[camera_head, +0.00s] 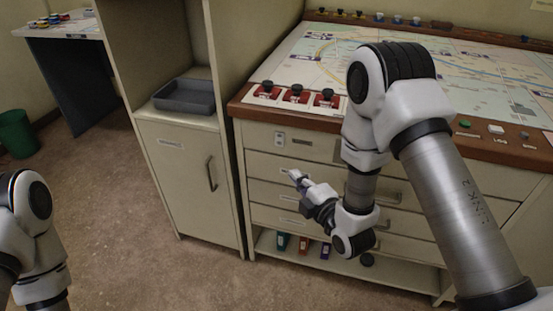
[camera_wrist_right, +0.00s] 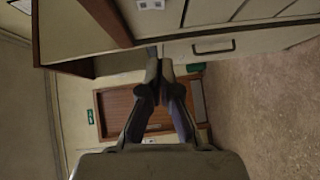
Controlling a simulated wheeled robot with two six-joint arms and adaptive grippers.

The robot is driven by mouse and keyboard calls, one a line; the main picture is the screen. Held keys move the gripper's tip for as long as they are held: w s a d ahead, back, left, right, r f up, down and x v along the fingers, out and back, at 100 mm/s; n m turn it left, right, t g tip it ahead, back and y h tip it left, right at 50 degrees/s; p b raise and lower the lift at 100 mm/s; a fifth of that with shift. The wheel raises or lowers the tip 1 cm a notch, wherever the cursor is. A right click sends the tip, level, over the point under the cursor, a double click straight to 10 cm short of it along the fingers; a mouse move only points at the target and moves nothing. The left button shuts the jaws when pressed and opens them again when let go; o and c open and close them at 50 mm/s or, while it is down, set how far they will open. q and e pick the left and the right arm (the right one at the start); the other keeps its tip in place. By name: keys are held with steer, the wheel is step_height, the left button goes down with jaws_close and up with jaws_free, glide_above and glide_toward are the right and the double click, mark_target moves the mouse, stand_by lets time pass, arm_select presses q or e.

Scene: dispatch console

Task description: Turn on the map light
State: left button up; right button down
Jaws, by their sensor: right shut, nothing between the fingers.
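The map console (camera_head: 238,107) has a lit-looking map top with a wooden rim. A small pale switch plate (camera_head: 280,139) sits on its front, high at the left, beside a small label. In the right wrist view a similar white plate (camera_wrist_right: 150,4) is cut off at the top edge. I cannot tell whether the switch is on or off. My right gripper (camera_head: 292,175) is shut and empty, in front of the drawers, below the plate and apart from it. Its closed fingers also show in the right wrist view (camera_wrist_right: 159,70). My left arm shows at lower left; its gripper is out of view.
Three black knobs on red bases (camera_head: 296,93) stand on the console's left front. Buttons (camera_head: 496,129) line the right front. A cabinet (camera_head: 175,165) with a grey tray (camera_head: 185,96) adjoins on the left. Coloured binders (camera_head: 303,245) sit on the low shelf. The floor (camera_head: 110,230) is clear.

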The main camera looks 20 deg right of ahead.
steer(key=shift+w, duration=0.1)
steer(key=shift+w, duration=0.1)
glide_toward(276, 144)
steer(key=w+a, duration=0.2)
steer(key=a, duration=0.1)
steer(key=w, duration=0.1)
steer(key=w+d, duration=0.1)
steer(key=w, duration=0.1)
steer(key=shift+w+d+f, duration=0.15)
steer(key=shift+w+f, duration=0.15)
steer(key=shift+w, duration=0.05)
steer(key=shift+w+d, duration=0.2)
steer(key=shift+w, duration=0.05)
